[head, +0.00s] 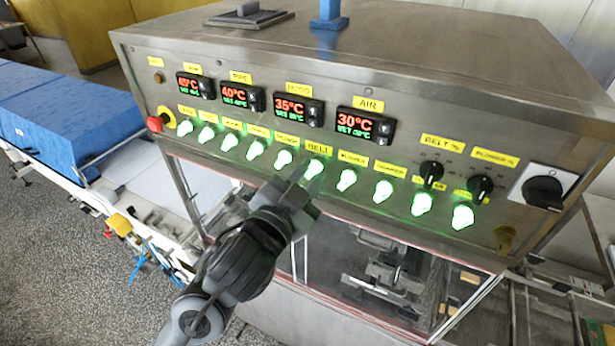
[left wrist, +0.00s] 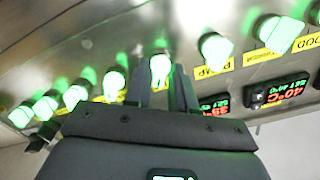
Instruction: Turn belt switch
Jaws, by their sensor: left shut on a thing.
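The belt switch (head: 315,167) is a green-lit knob under the yellow BELT label (head: 317,149), near the middle of a row of similar knobs on the steel panel. My left gripper (head: 307,177) reaches up to it from below, with its two fingers on either side of the knob. In the left wrist view the lit knob (left wrist: 160,68) shows between the fingertips of the left gripper (left wrist: 161,80), which is shut on it. The fingers hide part of the knob's sides. My right gripper is not in view.
Close neighbours are the lit knobs to the left (head: 284,158) and right (head: 347,180). Temperature displays (head: 298,110) sit above. Black dials (head: 431,174), a large black rotary switch (head: 543,192) and a red stop button (head: 156,124) are farther along the panel.

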